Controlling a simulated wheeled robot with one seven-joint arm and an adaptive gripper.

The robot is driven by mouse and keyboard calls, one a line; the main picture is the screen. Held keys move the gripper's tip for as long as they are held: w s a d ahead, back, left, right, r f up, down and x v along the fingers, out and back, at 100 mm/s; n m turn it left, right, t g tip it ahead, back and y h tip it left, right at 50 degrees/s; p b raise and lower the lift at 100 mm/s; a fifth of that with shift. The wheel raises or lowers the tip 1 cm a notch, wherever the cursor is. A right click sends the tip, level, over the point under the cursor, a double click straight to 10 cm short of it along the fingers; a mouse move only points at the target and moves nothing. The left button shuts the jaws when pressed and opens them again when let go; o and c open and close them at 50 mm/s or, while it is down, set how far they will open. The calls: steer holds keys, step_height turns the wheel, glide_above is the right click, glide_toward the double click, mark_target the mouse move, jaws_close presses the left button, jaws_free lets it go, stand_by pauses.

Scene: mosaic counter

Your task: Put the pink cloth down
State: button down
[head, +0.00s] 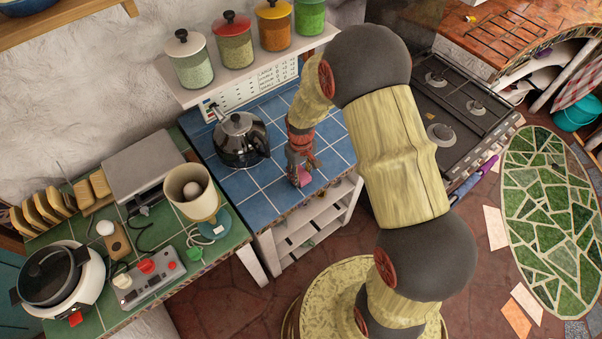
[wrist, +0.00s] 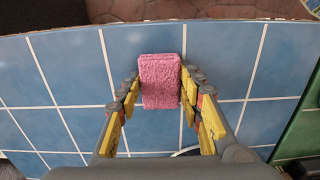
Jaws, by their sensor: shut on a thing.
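The pink cloth (wrist: 160,82) is a small folded, fuzzy pad between the fingertips of my gripper (wrist: 160,90) in the wrist view. My gripper is shut on it, with a finger at each side. In the head view my gripper (head: 300,172) points down over the blue-tiled counter (head: 240,186), near its front edge, and a bit of the pink cloth (head: 305,177) shows at its tip. I cannot tell whether the cloth touches the tiles.
A shelf with several jars (head: 235,42) is behind. A green-tiled counter (head: 215,250) with a lamp and appliances is at left, a stove (head: 450,105) at right. Blue tiles around the cloth are clear.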

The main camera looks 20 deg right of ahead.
steer(key=c, duration=1.2)
jaws_free()
steer(key=shift+f, duration=0.1)
step_height(320, 180, up, 12)
step_height(320, 180, up, 11)
steer(key=t+p, duration=0.1)
glide_above(301, 173)
steer(key=s, duration=0.3)
steer(key=s+r+m+t, duration=0.1)
steer(key=s+r, duration=0.4)
steer(key=s, duration=0.1)
steer(key=s+r+m+t, duration=0.1)
steer(key=s+r+t, duration=0.1)
steer(key=s+r, duration=0.3)
steer(key=s+r+m+t, duration=0.1)
steer(key=s+r, duration=0.4)
steer(key=s, duration=0.3)
steer(key=shift+s+a+r+m+t, duration=0.1)
steer(key=shift+r+m+t, duration=0.2)
